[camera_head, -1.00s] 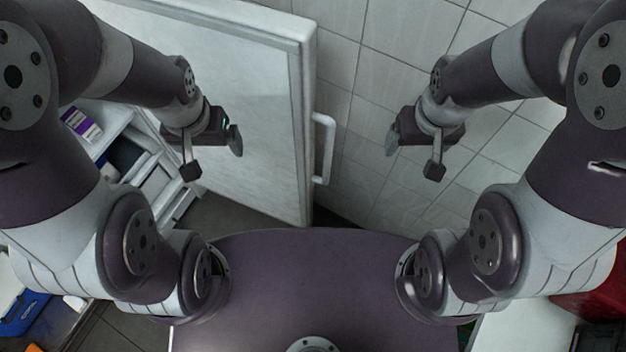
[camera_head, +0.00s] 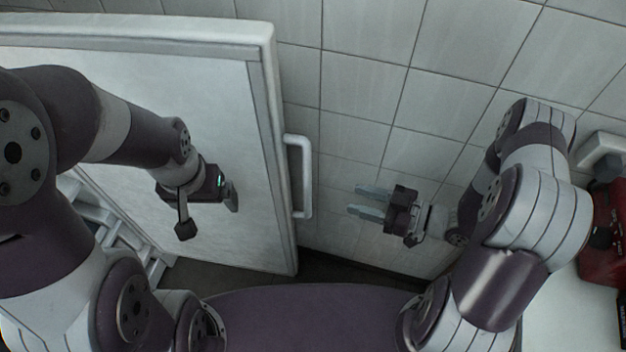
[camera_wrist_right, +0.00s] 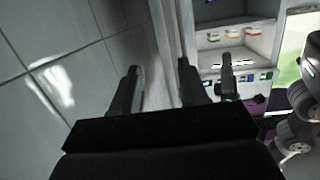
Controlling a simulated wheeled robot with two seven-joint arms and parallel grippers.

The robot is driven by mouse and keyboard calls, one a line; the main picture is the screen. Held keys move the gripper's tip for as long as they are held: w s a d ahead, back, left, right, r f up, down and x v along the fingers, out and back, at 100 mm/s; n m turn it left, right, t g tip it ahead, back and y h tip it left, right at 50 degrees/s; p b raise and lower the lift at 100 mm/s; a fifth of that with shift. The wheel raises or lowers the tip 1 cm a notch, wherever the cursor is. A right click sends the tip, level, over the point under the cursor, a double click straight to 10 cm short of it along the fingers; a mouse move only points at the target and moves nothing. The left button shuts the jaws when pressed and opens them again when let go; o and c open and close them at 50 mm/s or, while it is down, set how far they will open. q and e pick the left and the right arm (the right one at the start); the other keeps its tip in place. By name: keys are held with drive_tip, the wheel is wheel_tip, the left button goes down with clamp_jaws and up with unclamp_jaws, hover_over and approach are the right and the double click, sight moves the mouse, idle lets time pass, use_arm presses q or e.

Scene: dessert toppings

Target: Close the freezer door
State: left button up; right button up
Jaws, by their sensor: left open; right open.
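The freezer door (camera_head: 215,85) stands open on the left of the head view, a white panel with a grey seal along its edge. Its white bar handle (camera_head: 307,178) is on the right side of that edge. My right gripper (camera_head: 356,199) is open and empty, right of the handle and apart from it, fingers pointing left. In the right wrist view the door's edge (camera_wrist_right: 172,30) shows beyond the fingers of the same gripper (camera_wrist_right: 159,68). My left gripper (camera_head: 233,196) is open and empty, in front of the door's inner face. Whether it touches the door is unclear.
A tiled wall (camera_head: 365,60) stands behind and right of the door. White shelves (camera_wrist_right: 235,60) with small coloured labels show in the right wrist view. A red object (camera_head: 605,230) sits on a white counter (camera_head: 565,310) at the right.

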sight(307, 175)
drive_tip(key=shift+n+y, duration=0.4)
drive_tip(key=shift+y, duration=0.5)
drive_tip(key=w+a+r, duration=0.1)
drive_tip(key=a, duration=0.3)
drive_tip(key=w+a+r+p, duration=0.1)
drive_tip(key=w+a, duration=0.1)
drive_tip(key=a, duration=0.2)
drive_tip(key=w+a+r, duration=0.1)
drive_tip(key=w+a, duration=0.1)
drive_tip(key=a, duration=0.2)
drive_tip(key=shift+r, duration=0.15)
clamp_jaws()
